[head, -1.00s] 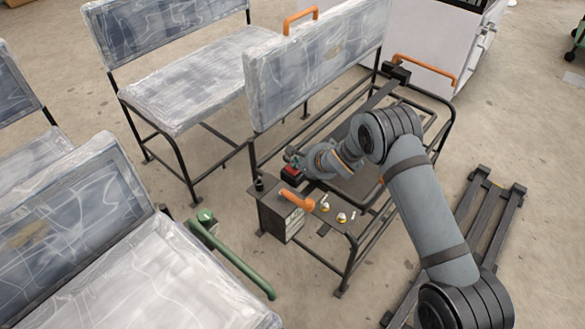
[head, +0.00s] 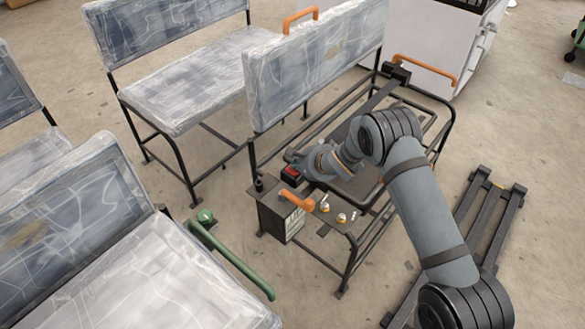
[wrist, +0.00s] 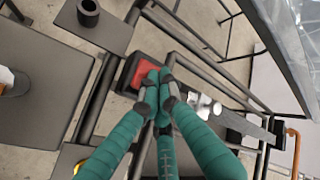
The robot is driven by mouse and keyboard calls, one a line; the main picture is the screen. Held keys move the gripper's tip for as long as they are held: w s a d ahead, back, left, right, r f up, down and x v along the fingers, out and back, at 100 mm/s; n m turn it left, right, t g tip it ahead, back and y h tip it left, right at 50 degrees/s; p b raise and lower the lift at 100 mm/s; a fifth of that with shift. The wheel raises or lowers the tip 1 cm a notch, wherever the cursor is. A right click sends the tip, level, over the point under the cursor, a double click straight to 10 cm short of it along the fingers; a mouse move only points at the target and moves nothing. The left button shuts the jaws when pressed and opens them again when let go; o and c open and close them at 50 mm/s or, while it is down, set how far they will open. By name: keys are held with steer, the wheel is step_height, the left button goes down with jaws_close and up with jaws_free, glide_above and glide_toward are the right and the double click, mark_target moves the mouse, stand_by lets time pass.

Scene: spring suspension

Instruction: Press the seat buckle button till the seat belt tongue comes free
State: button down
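The seat buckle (wrist: 130,72) is a dark block with a red button (wrist: 152,74) on top. It also shows in the head view, where its red button (head: 291,170) faces up. A silver metal piece, apparently the belt tongue (wrist: 204,104), lies right of the fingertips on the dark belt strap (wrist: 245,125). The fingers hide where tongue and buckle meet.
Black frame tubes (wrist: 185,42) run close around the buckle. A dark plate with a short black cylinder (wrist: 88,12) is at upper left. In the head view, an orange lever (head: 297,199) and small knobs (head: 341,217) stand nearby, beside a plastic-wrapped seat back (head: 315,62).

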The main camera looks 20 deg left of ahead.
steer(key=shift+s+d+f, duration=0.1)
steer(key=shift+s+f, duration=0.05)
steer(key=shift+f, duration=0.35)
stand_by(0.5)
steer(key=shift+r, duration=0.15)
steer(key=shift+r+p, duration=0.75)
steer(key=shift+r, duration=0.25)
steer(key=shift+r+p, duration=0.25)
steer(key=shift+p, duration=0.05)
step_height(320, 180, up, 6)
steer(key=p, duration=0.5)
steer(key=shift+f, duration=0.35)
stand_by(1.2)
